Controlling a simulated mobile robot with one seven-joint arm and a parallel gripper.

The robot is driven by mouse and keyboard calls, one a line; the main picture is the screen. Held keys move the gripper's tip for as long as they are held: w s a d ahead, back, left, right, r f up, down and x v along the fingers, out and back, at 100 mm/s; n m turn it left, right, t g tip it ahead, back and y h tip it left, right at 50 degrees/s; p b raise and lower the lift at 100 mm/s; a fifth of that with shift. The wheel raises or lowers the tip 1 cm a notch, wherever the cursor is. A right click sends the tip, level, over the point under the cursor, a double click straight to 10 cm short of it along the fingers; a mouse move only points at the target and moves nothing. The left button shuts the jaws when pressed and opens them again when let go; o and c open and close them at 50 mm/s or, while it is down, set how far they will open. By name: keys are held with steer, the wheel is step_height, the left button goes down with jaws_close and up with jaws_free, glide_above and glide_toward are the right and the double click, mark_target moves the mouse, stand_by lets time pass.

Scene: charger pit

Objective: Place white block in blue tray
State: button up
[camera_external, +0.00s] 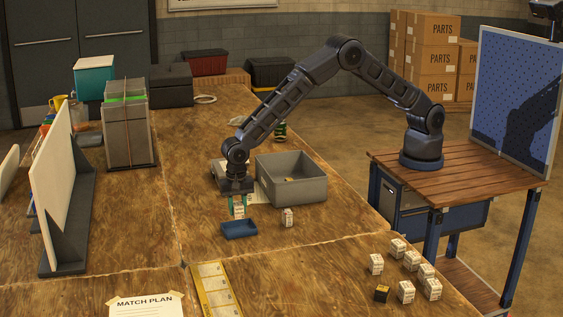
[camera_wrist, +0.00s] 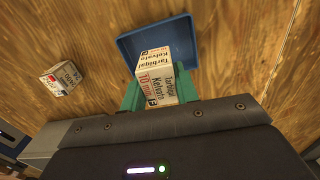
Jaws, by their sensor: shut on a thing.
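My gripper (camera_external: 239,205) is shut on a white block (camera_wrist: 158,80) with printed text. In the wrist view the block sits between the green fingertips, with the blue tray (camera_wrist: 187,35) behind it. In the external view the blue tray (camera_external: 239,230) lies on the wooden table just in front of and below my gripper. The held block (camera_external: 239,211) shows small between the fingers, apparently above the tray's far edge. I cannot tell whether it touches the tray. Another white block (camera_external: 287,217) stands on the table right of the tray; it also shows in the wrist view (camera_wrist: 61,78).
A grey bin (camera_external: 306,190) stands close to the right of my gripper. A yellow strip (camera_external: 214,290) lies in front. The table left of the tray is clear.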

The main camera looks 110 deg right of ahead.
mark_target(239, 230)
steer(key=shift+f, duration=2.8)
steer(key=shift+f, duration=0.1)
steer(key=o, duration=1)
steer(key=shift+c, duration=0.2)
